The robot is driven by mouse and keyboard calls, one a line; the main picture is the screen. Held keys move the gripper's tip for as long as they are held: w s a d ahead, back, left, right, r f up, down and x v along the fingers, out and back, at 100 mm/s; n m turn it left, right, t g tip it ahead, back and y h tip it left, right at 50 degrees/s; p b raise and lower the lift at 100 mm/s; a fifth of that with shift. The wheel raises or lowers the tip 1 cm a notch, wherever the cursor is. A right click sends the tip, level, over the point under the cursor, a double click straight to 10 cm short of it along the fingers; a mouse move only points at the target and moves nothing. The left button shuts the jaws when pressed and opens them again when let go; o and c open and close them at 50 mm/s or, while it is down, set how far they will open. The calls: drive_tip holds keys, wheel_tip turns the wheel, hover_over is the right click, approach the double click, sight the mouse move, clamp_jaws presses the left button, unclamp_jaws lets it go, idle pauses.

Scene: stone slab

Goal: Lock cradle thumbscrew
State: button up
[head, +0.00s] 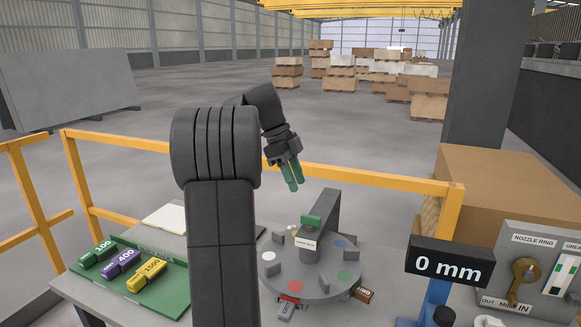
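My gripper (291,174), with green fingers, hangs in the air above and behind the grey round turntable (312,268). Its two fingers look close together, and I cannot tell whether there is a gap. I see nothing held between them. A dark knob (445,316) sits low on a blue post (437,294) under a black "0 mm" display (450,268), at the bottom right. It may be the cradle thumbscrew, but the frame does not make this certain. My gripper is far to the left of it and higher in the picture.
A green tray (165,301) with green, purple and yellow labelled blocks lies at the left. A grey arm (323,222) rises over the turntable. A nozzle panel (541,262) and a cardboard box (510,178) stand at the right. A yellow railing (370,178) runs behind the table.

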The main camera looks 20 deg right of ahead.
sight(308, 215)
drive_tip(key=v, duration=0.3)
drive_tip(key=shift+a+r, duration=0.1)
drive_tip(key=shift+r, duration=0.1)
drive_tip(key=x, duration=1.4)
drive_tip(key=shift+w, duration=0.1)
drive_tip(key=shift+r, duration=0.1)
